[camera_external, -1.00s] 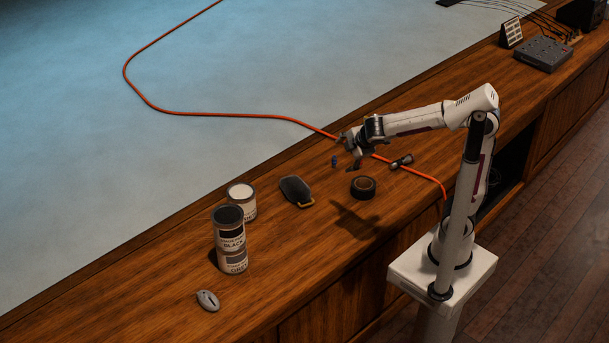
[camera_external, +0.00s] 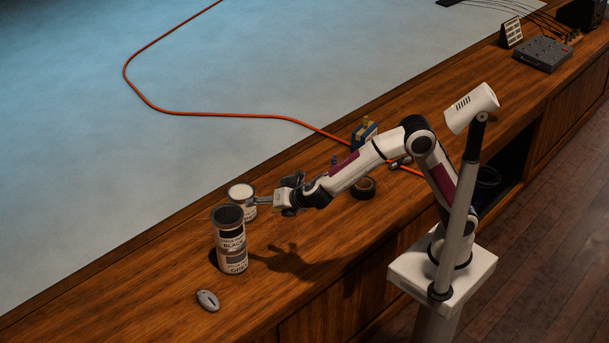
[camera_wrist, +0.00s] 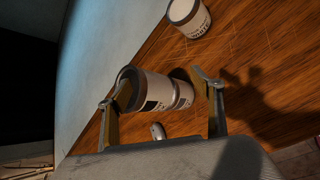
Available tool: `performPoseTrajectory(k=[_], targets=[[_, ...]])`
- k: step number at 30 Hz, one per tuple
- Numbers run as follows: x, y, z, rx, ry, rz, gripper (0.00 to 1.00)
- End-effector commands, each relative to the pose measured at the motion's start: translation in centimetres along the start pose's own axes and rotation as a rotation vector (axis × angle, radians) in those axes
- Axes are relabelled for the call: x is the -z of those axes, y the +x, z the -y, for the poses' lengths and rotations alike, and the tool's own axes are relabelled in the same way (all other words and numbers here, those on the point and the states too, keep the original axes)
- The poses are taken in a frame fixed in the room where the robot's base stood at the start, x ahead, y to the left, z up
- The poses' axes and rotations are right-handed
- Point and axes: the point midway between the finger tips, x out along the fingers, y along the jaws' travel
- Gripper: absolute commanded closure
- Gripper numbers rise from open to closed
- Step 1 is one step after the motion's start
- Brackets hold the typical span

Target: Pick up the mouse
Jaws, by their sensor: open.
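The mouse (camera_external: 208,300) is a small light grey shape with a dark mark, lying on the wooden desk at the near left. It also shows small in the wrist view (camera_wrist: 157,131), at the lower middle beyond the gripper body. My gripper (camera_external: 262,199) is open and empty, above the desk beside the cans and well up and right of the mouse. In the wrist view its two fingers (camera_wrist: 158,92) stand apart, with the stacked cans visible between them.
Two stacked cans (camera_external: 231,250), labelled black and grey, stand between my gripper and the mouse. A white can (camera_external: 242,197) stands behind them. A tape roll (camera_external: 363,188) and an orange cable (camera_external: 300,122) lie to the right. The desk around the mouse is clear.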

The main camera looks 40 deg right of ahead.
Motion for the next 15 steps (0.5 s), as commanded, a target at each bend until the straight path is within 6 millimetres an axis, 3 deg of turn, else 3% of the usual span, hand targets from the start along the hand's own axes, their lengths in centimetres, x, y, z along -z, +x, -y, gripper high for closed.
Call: performPoseTrajectory(k=[1,6,15], targets=[[2.1,0.3,-0.9,-0.021,-0.056,-0.014,0.34],[7.3,1.2,-3.1,-0.084,-0.217,-0.041,0.34],[14.2,3.7,-4.9,-0.127,-0.415,-0.030,0.34]])
